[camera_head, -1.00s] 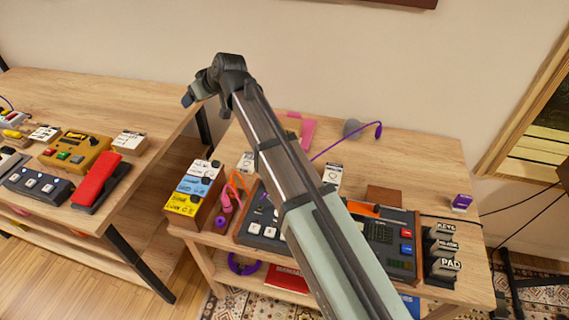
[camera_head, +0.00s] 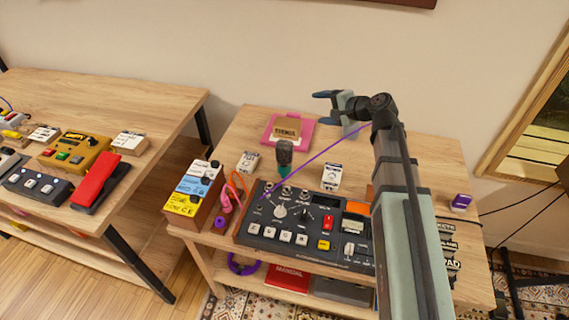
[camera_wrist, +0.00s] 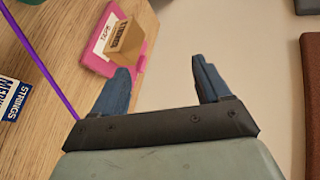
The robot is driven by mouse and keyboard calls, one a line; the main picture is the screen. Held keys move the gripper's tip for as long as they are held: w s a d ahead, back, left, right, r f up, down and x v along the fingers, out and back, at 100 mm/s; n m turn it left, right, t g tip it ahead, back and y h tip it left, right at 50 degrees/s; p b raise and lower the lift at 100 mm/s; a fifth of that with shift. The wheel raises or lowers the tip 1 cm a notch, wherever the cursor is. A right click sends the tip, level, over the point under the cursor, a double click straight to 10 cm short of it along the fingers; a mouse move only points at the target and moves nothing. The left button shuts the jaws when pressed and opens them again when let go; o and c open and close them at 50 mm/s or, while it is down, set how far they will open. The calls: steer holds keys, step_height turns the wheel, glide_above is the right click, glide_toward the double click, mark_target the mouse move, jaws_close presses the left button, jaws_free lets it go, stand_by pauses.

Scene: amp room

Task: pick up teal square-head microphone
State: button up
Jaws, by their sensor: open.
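The teal square-head microphone (camera_head: 284,155) stands upright behind the dark mixer on the right table. Its head looks dark grey-teal, with a greener lower part. My gripper (camera_head: 336,108) is up and to the right of it, over the back of the table, pointing left. Its two blue fingers are spread with nothing between them, as the wrist view (camera_wrist: 163,78) also shows. The microphone is not clearly identifiable in the wrist view; only dark green edges show at the top left.
A pink item (camera_head: 272,132) with a small cardboard box (camera_head: 287,128) lies behind the microphone. A purple cable (camera_head: 318,158) runs past it. The mixer (camera_head: 300,232) is in front, white boxes (camera_head: 331,176) (camera_head: 248,162) on either side.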

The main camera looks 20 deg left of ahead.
steer(key=d+m, duration=0.2)
steer(key=d, duration=0.2)
steer(key=m+g+y, duration=0.5)
steer(key=m, duration=0.3)
glide_toward(293, 152)
steer(key=w+a, duration=0.2)
steer(key=a, duration=0.2)
steer(key=shift+m+g+y, duration=0.4)
steer(key=shift+m+y, duration=0.4)
steer(key=shift+m, duration=0.1)
steer(key=a, duration=0.2)
steer(key=a+r, duration=0.1)
steer(key=s+a, duration=0.1)
steer(key=a, duration=0.1)
steer(key=shift+s+a+r, duration=0.1)
steer(key=shift+a+r, duration=0.25)
steer(key=shift+f, duration=1.7)
step_height(293, 152, down, 3)
steer(key=shift+f, duration=0.1)
steer(key=shift+a+f, duration=0.15)
steer(key=shift+a, duration=1.35)
steer(key=c, duration=1.3)
